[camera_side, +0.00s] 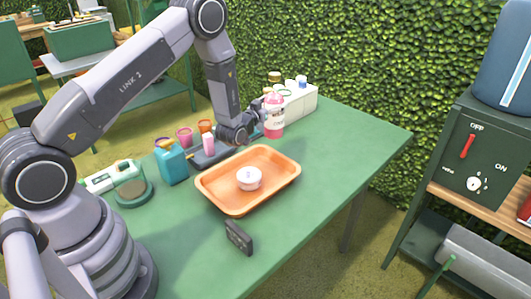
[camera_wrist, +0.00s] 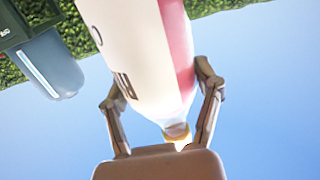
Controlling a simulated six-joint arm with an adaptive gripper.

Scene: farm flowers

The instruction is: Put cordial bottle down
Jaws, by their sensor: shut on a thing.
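The cordial bottle (camera_side: 274,117) is pink with a white label and stands roughly upright at the back of the green table (camera_side: 343,147). My gripper (camera_side: 252,122) reaches it from the left and is shut on it. In the wrist view the bottle (camera_wrist: 140,45) fills the space between the two fingers of my gripper (camera_wrist: 165,100). Its neck and yellowish cap point towards the palm. I cannot tell whether the base of the bottle touches the table.
An orange tray (camera_side: 222,205) with a small white bowl (camera_side: 249,178) lies in front. A white caddy (camera_side: 301,101) with bottles stands just behind the cordial bottle. A teal jug (camera_side: 172,163) and colored cups stand left. The table's right part is clear.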

